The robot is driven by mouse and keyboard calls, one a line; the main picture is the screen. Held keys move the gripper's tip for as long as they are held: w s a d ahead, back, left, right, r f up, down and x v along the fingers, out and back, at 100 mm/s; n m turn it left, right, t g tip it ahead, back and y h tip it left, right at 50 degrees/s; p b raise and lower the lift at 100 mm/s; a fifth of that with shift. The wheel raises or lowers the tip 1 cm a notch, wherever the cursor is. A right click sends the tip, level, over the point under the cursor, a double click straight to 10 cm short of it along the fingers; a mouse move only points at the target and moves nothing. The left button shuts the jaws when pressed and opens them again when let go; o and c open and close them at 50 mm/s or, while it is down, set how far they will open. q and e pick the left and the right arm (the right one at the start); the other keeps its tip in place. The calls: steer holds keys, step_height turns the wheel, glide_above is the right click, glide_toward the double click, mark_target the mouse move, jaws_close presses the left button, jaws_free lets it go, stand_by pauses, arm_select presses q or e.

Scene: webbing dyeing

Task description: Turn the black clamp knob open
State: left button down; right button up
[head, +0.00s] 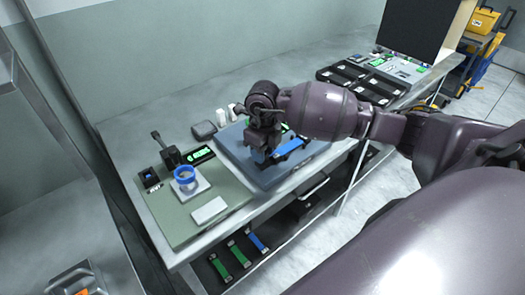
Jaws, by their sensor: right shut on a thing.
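My right gripper (263,150) reaches down over the grey-blue board (262,181) on the bench. It is shut on a small dark part there, which appears to be the black clamp knob; the fingers and wrist hide most of it, so its turn angle cannot be told. A blue piece (289,149) lies on the board just right of the gripper. Another bit of blue shows at the gripper's lower left. My left gripper is not in view.
A green mat (180,228) left of the board holds a blue ring (184,174) on a pale block, a white block (209,210) and a black lever tool (166,151). Black trays (343,73) stand further right. Green and blue strips (238,251) lie on the shelf below.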

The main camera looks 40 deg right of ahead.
steer(key=n+b, duration=0.1)
steer(key=n, duration=0.2)
steer(key=shift+f+b, duration=0.1)
steer(key=shift+b, duration=0.3)
steer(key=n+b, duration=0.2)
steer(key=n, duration=0.1)
steer(key=shift+w+n, duration=0.1)
steer(key=shift+n, duration=0.3)
steer(key=shift+n+b, duration=0.4)
steer(key=shift+n, duration=0.5)
steer(key=shift+n+b, duration=0.45)
steer(key=shift+n, duration=0.45)
steer(key=n+b, duration=0.1)
steer(key=n, duration=0.2)
steer(key=shift+n+b, duration=0.85)
steer(key=shift+n, duration=0.65)
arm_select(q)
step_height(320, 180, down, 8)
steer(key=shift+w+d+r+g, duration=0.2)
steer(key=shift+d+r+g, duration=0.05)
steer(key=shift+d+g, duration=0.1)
arm_select(e)
steer(key=shift+n, duration=0.4)
steer(key=shift+r, duration=0.2)
